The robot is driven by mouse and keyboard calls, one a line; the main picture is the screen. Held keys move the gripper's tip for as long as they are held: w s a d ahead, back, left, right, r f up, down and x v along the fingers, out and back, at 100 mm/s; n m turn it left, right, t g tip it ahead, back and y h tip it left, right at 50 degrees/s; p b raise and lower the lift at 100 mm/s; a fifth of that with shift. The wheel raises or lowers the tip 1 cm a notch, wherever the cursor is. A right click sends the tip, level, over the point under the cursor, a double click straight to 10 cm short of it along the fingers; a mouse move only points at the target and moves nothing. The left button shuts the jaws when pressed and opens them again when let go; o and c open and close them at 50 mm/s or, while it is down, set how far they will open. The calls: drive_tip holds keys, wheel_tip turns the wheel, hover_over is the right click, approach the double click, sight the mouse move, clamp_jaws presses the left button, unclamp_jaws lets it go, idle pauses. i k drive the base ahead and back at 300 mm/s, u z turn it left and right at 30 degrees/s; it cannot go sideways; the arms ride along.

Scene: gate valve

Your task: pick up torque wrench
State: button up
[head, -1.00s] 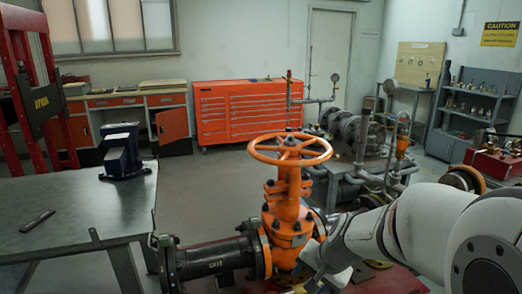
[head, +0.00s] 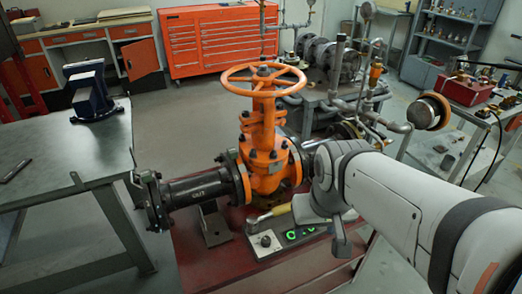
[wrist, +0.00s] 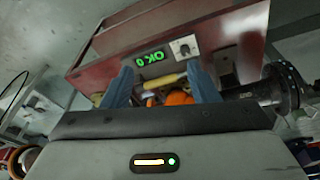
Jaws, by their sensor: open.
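The tester box (head: 265,243) has a dial and green lit characters and stands on the red base. In the wrist view my gripper (wrist: 160,70) is open, with one blue-grey finger on each side. The yellow handle (wrist: 166,80) shows across the gap between the fingers. I cannot tell whether the fingers touch it. The tester's display (wrist: 151,57) shows green characters beyond the fingertips.
The orange gate valve (head: 266,130) with its handwheel and the dark pipe (head: 200,188) stand close to the left of my arm. A metal bench (head: 60,165) with a blue vise (head: 89,92) is at left. A red tool chest (head: 210,40) is behind. Open floor lies between.

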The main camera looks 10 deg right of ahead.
sight(253, 220)
drive_tip(key=u, duration=1.4)
drive_tip(key=k, duration=0.95)
drive_tip(key=z, duration=1.25)
drive_tip(key=i, duration=1)
drive_tip(key=z, duration=0.05)
